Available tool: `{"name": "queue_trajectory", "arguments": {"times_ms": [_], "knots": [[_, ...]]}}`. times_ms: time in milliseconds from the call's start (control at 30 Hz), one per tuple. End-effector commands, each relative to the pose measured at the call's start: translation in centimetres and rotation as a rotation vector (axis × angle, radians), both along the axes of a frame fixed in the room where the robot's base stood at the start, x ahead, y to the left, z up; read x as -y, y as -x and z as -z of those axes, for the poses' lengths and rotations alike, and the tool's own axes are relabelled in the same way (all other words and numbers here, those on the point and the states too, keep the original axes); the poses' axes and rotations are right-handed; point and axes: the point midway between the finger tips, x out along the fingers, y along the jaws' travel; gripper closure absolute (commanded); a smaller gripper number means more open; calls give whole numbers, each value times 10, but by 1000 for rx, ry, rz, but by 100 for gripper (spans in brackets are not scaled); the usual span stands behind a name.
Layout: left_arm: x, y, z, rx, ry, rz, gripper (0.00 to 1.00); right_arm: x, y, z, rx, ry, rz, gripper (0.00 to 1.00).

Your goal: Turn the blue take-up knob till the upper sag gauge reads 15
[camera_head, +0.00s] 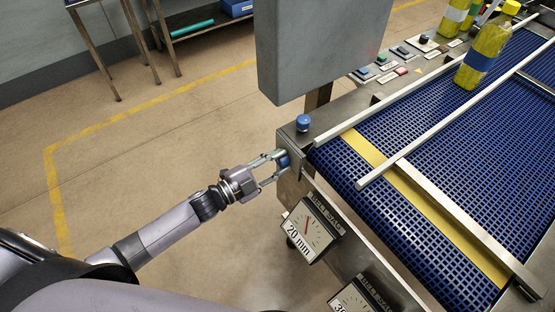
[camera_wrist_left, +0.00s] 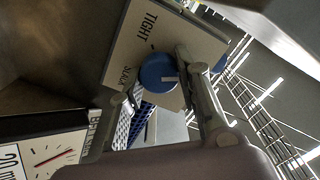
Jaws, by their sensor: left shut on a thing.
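The blue take-up knob (camera_head: 284,159) sits on the end face of the conveyor frame. In the left wrist view the knob (camera_wrist_left: 158,72) has a pale pointer mark and sits on a plate (camera_wrist_left: 125,45) lettered TIGHT and SLACK. My left gripper (camera_head: 281,164) is shut on this knob, one finger on each side. The upper sag gauge (camera_head: 313,229) hangs below and right of the gripper, with a red needle and the figure 20 mm. It also shows partly in the left wrist view (camera_wrist_left: 40,157). My right gripper is not in view.
A second blue knob (camera_head: 303,122) stands on top of the frame corner. A lower gauge (camera_head: 360,297) is cut off by the bottom edge. A grey panel (camera_head: 320,45) rises behind. Yellow bottles (camera_head: 484,55) stand on the blue belt (camera_head: 400,130). Floor at left is clear.

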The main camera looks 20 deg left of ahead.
Motion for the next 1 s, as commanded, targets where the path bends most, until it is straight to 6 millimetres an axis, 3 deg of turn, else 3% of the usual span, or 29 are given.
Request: {"name": "queue_trajectory", "arguments": {"times_ms": [500, 1000], "knots": [[-2, 0, 0, -252, 319, -2, 97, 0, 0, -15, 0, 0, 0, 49], [-1, 0, 0, -328, 417, -1, 97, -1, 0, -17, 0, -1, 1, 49]]}}
